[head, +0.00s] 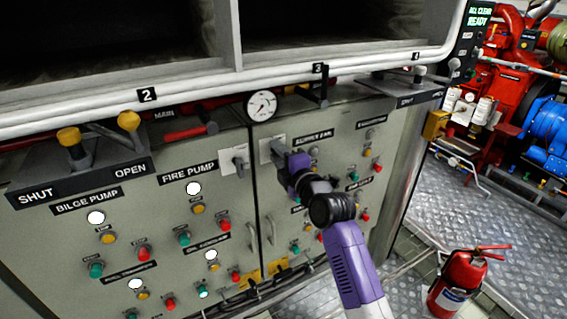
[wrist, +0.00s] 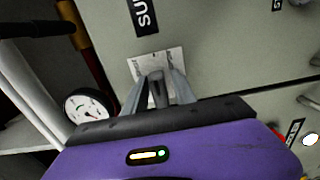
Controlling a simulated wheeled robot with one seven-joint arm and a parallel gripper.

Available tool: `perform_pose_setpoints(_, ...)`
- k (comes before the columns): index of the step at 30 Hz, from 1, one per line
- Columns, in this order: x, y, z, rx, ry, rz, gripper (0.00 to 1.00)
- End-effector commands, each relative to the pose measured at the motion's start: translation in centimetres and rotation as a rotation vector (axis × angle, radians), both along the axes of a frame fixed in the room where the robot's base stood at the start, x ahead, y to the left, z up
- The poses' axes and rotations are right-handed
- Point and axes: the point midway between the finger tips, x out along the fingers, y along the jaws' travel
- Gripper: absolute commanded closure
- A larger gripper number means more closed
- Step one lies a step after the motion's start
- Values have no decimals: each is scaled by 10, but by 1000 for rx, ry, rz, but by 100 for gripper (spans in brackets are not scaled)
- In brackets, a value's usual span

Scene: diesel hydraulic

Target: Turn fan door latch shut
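The fan door latch has a pale plate (head: 266,150) at the upper left corner of the right-hand cabinet door, below the gauge. In the wrist view its dark grey handle (wrist: 157,90) stands out from the plate. My gripper (head: 282,153) is at this latch, and its purple body partly hides the handle in the head view. In the wrist view the two fingers of my gripper (wrist: 158,85) are apart, one on each side of the handle, with small gaps visible. Whether either finger touches it I cannot tell.
A similar latch (head: 237,162) is on the left door, close by. A round gauge (head: 262,106) and white pipes (head: 190,88) run above. Buttons and lamps cover both doors. A red fire extinguisher (head: 458,281) stands on the floor at lower right.

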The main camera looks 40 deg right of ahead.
Motion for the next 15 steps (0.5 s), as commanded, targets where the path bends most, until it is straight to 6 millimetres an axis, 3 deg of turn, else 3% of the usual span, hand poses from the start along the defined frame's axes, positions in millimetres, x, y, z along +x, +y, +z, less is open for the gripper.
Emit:
perform_pose_setpoints(3,14,-2,4,-3,-7,4,67)
perform_pose_setpoints(15,17,-2,7,0,-11,4,67)
